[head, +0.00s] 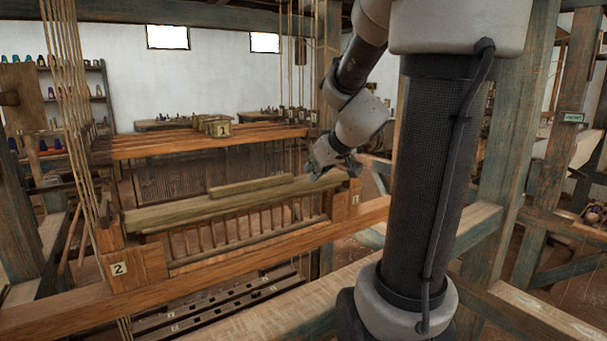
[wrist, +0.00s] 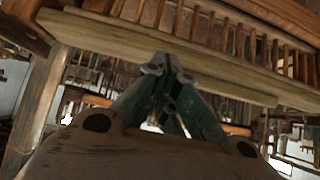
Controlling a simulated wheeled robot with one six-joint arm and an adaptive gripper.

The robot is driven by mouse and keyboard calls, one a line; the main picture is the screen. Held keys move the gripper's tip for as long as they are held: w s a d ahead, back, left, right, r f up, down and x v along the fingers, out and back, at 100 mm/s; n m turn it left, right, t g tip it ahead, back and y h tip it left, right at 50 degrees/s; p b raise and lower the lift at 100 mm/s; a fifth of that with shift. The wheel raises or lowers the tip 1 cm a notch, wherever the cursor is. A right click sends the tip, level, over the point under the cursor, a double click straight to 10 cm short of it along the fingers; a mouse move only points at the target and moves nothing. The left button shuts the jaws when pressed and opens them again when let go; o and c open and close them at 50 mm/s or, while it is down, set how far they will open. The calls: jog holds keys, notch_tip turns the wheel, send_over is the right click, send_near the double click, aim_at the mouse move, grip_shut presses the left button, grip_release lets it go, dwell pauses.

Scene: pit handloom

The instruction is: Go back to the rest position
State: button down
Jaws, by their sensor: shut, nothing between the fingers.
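My gripper (head: 320,170) is near the right end of the loom's wooden beater beam (head: 180,214) in the head view. In the wrist view my gripper (wrist: 163,62) shows dark green fingers, drawn together with nothing between them. The pale edge of the beam (wrist: 95,33) crosses just beyond the fingertips there. I cannot tell whether the fingertips touch it. My own arm hides part of the loom on the right of the head view.
A block marked 2 (head: 134,267) is at the front left. Hanging cords (head: 70,100) and a thick post (head: 510,150) stand on either side. Slotted treadle boards (head: 220,305) lie below.

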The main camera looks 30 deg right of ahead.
jog(key=s+f, duration=0.2)
jog(key=s, duration=0.5)
jog(key=shift+s+f, duration=0.2)
jog(key=shift+f, duration=0.1)
